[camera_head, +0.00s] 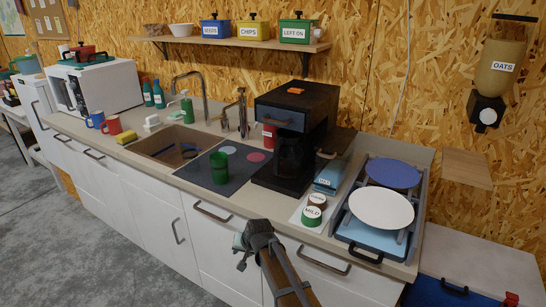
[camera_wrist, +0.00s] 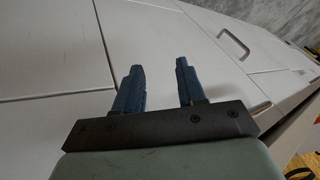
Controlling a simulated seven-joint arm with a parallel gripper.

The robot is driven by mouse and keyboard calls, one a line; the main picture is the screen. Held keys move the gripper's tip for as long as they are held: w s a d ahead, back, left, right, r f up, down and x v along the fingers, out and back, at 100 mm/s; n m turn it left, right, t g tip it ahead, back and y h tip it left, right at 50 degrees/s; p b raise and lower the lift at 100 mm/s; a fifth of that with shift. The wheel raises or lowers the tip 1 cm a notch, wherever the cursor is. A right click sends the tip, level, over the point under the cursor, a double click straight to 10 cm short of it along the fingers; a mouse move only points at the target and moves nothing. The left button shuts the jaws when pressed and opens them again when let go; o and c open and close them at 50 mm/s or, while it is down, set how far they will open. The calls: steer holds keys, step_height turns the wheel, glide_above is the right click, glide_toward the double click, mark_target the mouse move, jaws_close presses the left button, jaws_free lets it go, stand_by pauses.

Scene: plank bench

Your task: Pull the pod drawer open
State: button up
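No drawer front carries a readable pod label, so I cannot tell which one is the pod drawer. Under the counter, a white drawer with a dark bar handle (camera_head: 211,212) is left of my arm, and another with a dark handle (camera_head: 323,262) is right of it; both look shut. My gripper (camera_head: 241,263) is in front of the white cabinet fronts, between these handles. In the wrist view its two blue fingers (camera_wrist: 157,82) stand apart with nothing between them. A bar handle (camera_wrist: 232,45) shows beyond them at upper right, apart from the fingers.
A dark coffee machine (camera_head: 292,110) stands on the counter. Round pods, one marked MILD (camera_head: 311,215), sit at its right. A rack with plates (camera_head: 381,209) is at the counter's right end. A vertical cabinet handle (camera_head: 178,231) is further left. Open floor lies at lower left.

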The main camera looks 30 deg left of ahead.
steer(key=w+a+r+m+t+y, duration=0.15)
steer(key=a+r, duration=0.25)
steer(key=r, duration=0.7)
steer(key=s+a+r+m+t+y, duration=0.1)
steer(key=a+r+y, duration=0.15)
steer(key=r, duration=0.75)
steer(key=m+t+y, duration=0.2)
steer(key=m+t, duration=0.5)
steer(key=m, duration=0.7)
glide_toward(275, 123)
steer(key=shift+n, duration=0.25)
steer(key=x, duration=1.3)
steer(key=shift+r, duration=0.15)
steer(key=shift+d, duration=0.1)
steer(key=shift+c, duration=0.2)
jaws_close()
steer(key=shift+s, duration=0.1)
